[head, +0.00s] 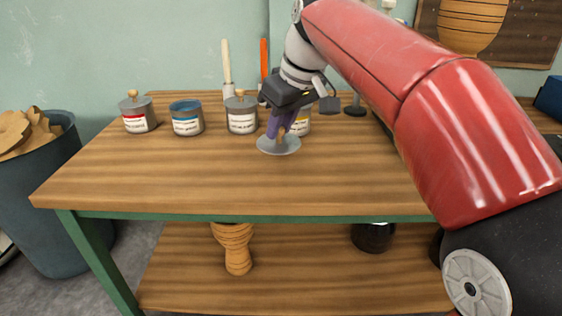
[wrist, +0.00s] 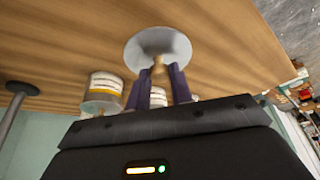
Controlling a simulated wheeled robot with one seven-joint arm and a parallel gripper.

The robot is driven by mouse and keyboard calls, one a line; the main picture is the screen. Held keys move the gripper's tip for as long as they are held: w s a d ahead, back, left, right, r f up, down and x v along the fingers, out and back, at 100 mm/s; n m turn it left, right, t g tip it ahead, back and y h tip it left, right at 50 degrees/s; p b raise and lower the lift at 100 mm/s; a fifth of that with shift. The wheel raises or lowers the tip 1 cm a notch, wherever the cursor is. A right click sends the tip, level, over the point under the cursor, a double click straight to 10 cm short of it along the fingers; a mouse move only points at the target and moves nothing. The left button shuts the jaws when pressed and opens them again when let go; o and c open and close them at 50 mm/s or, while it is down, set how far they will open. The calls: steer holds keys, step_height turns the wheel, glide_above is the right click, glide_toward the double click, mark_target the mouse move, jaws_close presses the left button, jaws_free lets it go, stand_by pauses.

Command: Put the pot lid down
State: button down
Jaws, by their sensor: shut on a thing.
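The pot lid (head: 279,147) is a round grey disc with a small wooden knob, in front of the row of pots on the wooden table. My gripper (head: 281,130) has purple fingers and is shut on the lid's knob from above. In the wrist view the lid (wrist: 157,45) shows beyond the fingertips, with the knob between the fingers of my gripper (wrist: 158,68). The lid looks level and close to the table top; I cannot tell whether it touches the wood.
Lidded pots with red (head: 138,115) and white (head: 241,115) labels flank an open blue pot (head: 187,118). A yellow-labelled pot (head: 301,122) is partly hidden behind my gripper. The table (head: 170,178) is clear in front. A goblet drum (head: 235,248) stands on the lower shelf.

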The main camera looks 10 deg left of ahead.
mark_target(283, 144)
steer(key=shift+f+b, duration=0.8)
steer(key=shift+f, duration=1.9)
steer(key=shift+f, duration=0.15)
steer(key=c, duration=1.2)
jaws_free()
steer(key=shift+c, duration=0.2)
